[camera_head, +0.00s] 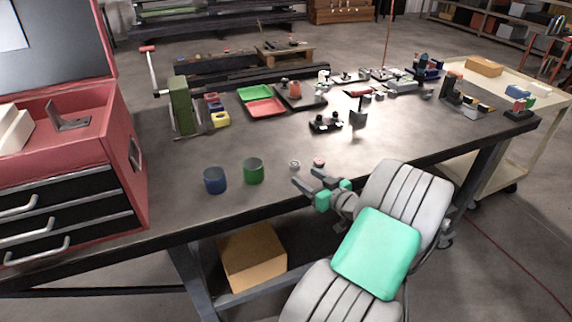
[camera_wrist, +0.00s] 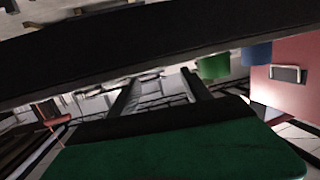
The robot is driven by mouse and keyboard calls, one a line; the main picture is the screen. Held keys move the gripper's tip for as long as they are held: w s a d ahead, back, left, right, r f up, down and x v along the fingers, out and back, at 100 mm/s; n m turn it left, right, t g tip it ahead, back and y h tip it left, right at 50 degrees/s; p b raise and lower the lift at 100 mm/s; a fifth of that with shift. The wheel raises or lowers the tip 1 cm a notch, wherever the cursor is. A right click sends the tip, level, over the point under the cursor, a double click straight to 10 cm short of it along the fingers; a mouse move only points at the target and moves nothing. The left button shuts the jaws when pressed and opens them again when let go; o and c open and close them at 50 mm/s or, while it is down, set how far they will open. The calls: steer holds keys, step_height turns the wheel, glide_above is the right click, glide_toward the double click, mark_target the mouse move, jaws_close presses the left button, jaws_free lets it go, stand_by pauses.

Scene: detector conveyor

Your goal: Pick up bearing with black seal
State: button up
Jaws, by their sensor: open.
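Two small ring-shaped parts that look like bearings lie on the table near its front edge in the head view. The left one (camera_head: 295,165) is grey with a pale rim. The right one (camera_head: 319,162) has a reddish-brown tint. They are too small for me to tell which has a black seal. My gripper (camera_head: 306,178) is open and empty, just in front of the two rings and close to the table's front edge. In the wrist view its two dark fingers (camera_wrist: 161,88) stand apart with nothing between them, and I cannot make out either ring there.
A blue cup (camera_head: 215,180) and a green cup (camera_head: 253,171) stand left of the rings. A red tool chest (camera_head: 137,160) is at the left. A small black fixture (camera_head: 325,123) and green and red trays (camera_head: 266,107) sit farther back. The tabletop around the rings is clear.

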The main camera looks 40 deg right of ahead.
mark_target(297, 166)
steer(key=w, duration=0.2)
steer(key=w+d+p, duration=0.1)
steer(key=w, duration=0.1)
steer(key=w+p, duration=0.1)
steer(key=w, duration=0.1)
steer(key=shift+w+d+f, duration=0.25)
steer(key=shift+d, duration=0.05)
steer(key=shift+w+d+f, duration=0.1)
steer(key=shift+w+f, duration=0.05)
steer(key=shift+w, duration=0.2)
steer(key=shift+c, duration=0.5)
jaws_close()
